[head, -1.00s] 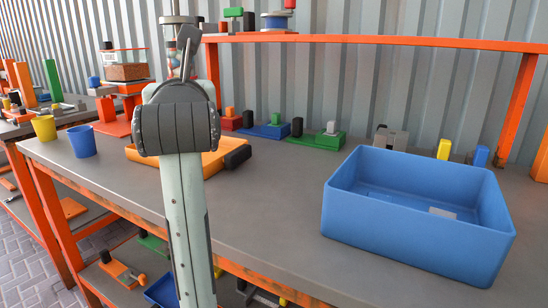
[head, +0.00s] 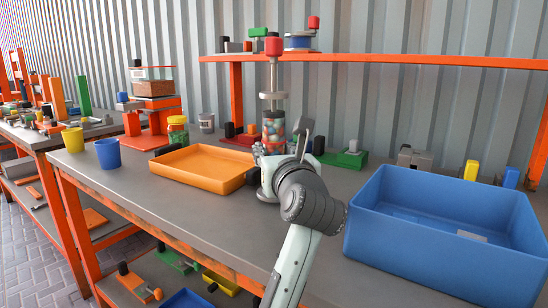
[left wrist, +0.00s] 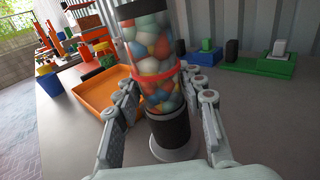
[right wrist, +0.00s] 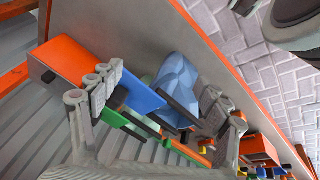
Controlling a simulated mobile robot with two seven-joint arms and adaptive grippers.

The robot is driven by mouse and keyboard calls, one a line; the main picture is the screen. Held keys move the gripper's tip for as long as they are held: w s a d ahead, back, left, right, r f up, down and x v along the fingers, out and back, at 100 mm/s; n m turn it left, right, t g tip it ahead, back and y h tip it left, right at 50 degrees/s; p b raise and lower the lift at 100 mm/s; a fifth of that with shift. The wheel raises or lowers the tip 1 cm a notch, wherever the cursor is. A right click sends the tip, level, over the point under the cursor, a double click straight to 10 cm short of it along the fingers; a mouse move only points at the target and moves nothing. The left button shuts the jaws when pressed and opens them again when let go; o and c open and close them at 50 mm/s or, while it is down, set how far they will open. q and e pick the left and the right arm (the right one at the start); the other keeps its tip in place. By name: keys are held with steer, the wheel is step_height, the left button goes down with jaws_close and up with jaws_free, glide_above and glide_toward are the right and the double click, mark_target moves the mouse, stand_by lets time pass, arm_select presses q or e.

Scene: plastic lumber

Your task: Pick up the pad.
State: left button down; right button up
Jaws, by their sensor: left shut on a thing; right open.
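I cannot tell for sure which thing is the pad; a small pale flat piece (head: 472,236) lies in the blue bin (head: 440,225). My left gripper (head: 268,160) is shut on a clear column of coloured balls (head: 273,125) with a red knob on a stem. In the left wrist view, the fingers (left wrist: 165,105) flank the ball column (left wrist: 155,55), which has a red ring and a dark lower part. I cannot tell whether its base touches the table. My right gripper (right wrist: 155,100) is open, with nothing clearly between its fingers.
An orange tray (head: 203,168) lies left of the column on the grey bench. Yellow (head: 72,139) and blue (head: 108,153) cups stand farther left. An orange raised shelf (head: 380,60) spans the back. Bare bench shows in front of the tray.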

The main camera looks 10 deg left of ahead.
arm_select(q)
steer(key=shift+f, duration=0.5)
steer(key=shift+f, duration=0.2)
steer(key=c, duration=0.9)
jaws_free()
steer(key=shift+r, duration=0.1)
